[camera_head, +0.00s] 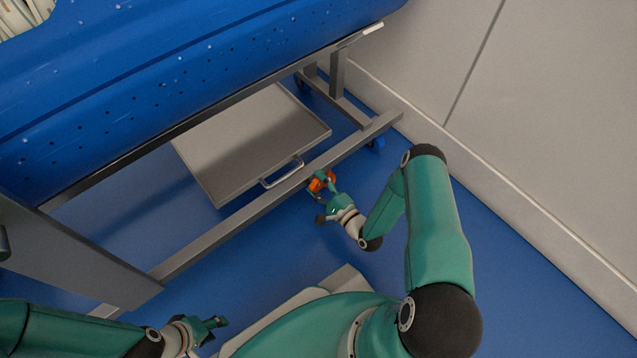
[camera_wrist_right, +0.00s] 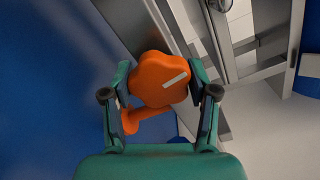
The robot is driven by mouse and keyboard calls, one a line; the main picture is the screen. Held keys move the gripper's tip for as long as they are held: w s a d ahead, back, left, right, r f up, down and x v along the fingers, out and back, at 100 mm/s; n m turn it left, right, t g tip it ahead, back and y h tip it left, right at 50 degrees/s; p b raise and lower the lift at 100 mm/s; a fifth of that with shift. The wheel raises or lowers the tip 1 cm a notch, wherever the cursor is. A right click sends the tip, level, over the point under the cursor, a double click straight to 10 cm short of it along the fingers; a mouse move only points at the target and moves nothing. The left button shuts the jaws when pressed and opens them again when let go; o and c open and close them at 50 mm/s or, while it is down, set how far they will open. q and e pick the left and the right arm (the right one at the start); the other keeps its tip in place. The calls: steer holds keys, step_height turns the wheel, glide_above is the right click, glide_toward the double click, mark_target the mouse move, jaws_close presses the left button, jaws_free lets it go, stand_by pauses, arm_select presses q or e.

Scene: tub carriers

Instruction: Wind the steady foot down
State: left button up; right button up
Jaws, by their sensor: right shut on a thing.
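An orange lobed knob (camera_wrist_right: 160,78) with a pale stripe on its face fills the middle of the right wrist view. It also shows small in the head view (camera_head: 318,184), beside the lower grey rail of the tub carrier. My right gripper (camera_head: 325,190) is shut on this knob, with one finger on each side of it in the right wrist view (camera_wrist_right: 160,88). An orange part shows below the knob; the steady foot itself cannot be made out. My left gripper (camera_head: 213,328) is away at the lower left of the head view, holding nothing visible; its finger gap is unclear.
The blue perforated tub (camera_head: 200,75) lies on the grey carrier frame (camera_head: 230,225). A grey tray with a handle (camera_head: 245,140) sits under it. A pale wall (camera_head: 560,110) bounds the right side. Blue floor lies open in front.

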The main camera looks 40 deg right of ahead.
steer(key=n, duration=0.4)
steer(key=shift+a+f, duration=0.1)
steer(key=shift+a, duration=0.05)
steer(key=n+p, duration=0.1)
steer(key=n, duration=0.8)
steer(key=shift+n+p, duration=0.3)
steer(key=shift+p, duration=0.05)
steer(key=shift+f+n+p, duration=0.1)
steer(key=shift+n+p, duration=0.3)
steer(key=shift+n, duration=1.7)
steer(key=shift+s, duration=0.1)
steer(key=o, duration=1)
steer(key=shift+o, duration=0.8)
